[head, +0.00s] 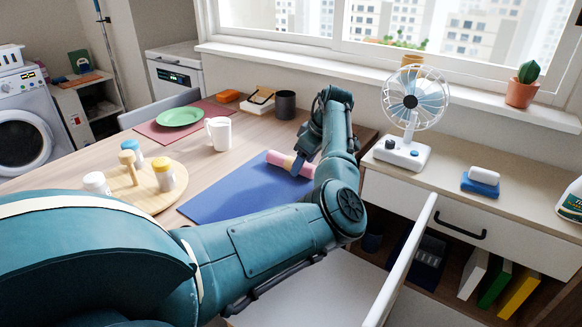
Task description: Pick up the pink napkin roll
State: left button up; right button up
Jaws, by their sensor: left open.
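The pink napkin roll (274,157) lies on the far right part of the blue placemat (230,192) on the wooden table, with a yellowish band around its middle. My left arm comes in from the lower left, bends at the right and reaches back down over the roll. My left gripper (298,164) is open at the roll, close to its band, and covers part of it. I cannot tell whether the fingers touch the roll. My right gripper is not in view.
A white mug (219,134), a dark cup (286,105) and a green plate (180,116) stand behind the placemat. A round wooden board (150,199) with shakers is at the left. A white fan (402,152) stands on the counter at the right.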

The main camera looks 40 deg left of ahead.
pick_arm(q)
jog(key=shift+a+f, duration=0.25)
jog(key=shift+f, duration=0.2)
jog(key=c, duration=1.1)
